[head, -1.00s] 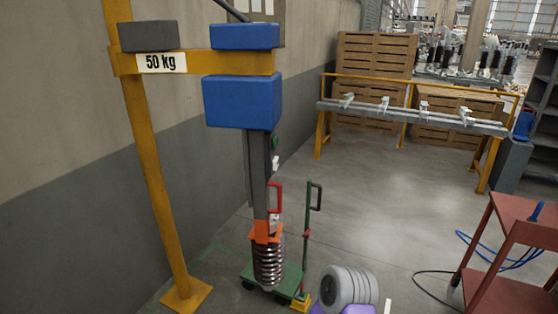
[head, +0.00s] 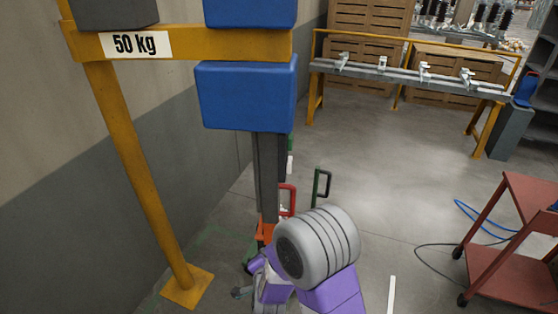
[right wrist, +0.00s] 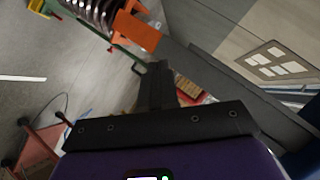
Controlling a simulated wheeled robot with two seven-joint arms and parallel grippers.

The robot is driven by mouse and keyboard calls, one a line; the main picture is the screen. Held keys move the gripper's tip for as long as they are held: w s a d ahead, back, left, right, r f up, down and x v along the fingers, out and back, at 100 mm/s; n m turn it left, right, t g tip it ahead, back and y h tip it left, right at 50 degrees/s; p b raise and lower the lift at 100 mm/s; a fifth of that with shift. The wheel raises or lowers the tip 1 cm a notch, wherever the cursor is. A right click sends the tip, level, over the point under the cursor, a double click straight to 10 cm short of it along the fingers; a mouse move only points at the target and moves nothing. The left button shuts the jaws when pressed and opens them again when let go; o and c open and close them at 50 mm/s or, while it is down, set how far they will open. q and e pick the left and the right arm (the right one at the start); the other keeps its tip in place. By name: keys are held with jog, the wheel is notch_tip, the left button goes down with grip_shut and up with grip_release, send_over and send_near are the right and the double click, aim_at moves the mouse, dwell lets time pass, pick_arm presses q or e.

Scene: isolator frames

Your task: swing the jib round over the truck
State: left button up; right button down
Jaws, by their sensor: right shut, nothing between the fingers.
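The yellow jib (head: 200,44), marked 50 kg, reaches right from its yellow post (head: 130,165) in the head view. It carries blue blocks (head: 245,96), with a grey column (head: 265,175) below, a red handle (head: 293,200) and an orange piece (head: 264,231) low on it. The right wrist view shows the orange piece (right wrist: 138,30) beside a ribbed coil (right wrist: 97,12). The green truck's upright handle (head: 319,188) stands right of the column; my right arm hides most of the truck. My right gripper (right wrist: 158,72) is shut and empty, apart from the orange piece. My left gripper is out of view.
A wall (head: 50,130) runs close along the left. A red cart (head: 510,245) stands at the right with cables on the floor. A yellow-framed rack (head: 400,75) and wooden crates are behind. The middle floor (head: 400,170) is clear.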

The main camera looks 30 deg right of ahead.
notch_tip(320, 180, up, 14)
jog(key=w+d+m+t+h+p, duration=0.1)
jog(key=d+m+t+h+p, duration=0.15)
jog(key=m, duration=0.25)
jog(key=m+h, duration=0.4)
jog(key=m, duration=0.1)
send_near(281, 164)
pick_arm(q)
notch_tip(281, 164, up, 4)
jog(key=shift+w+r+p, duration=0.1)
jog(key=shift+p, duration=0.25)
pick_arm(e)
jog(key=shift+t+y, duration=0.25)
jog(key=shift+t, duration=0.1)
jog(key=x, duration=0.7)
jog(key=shift+s+d+f, duration=0.15)
jog(key=shift+s, duration=0.05)
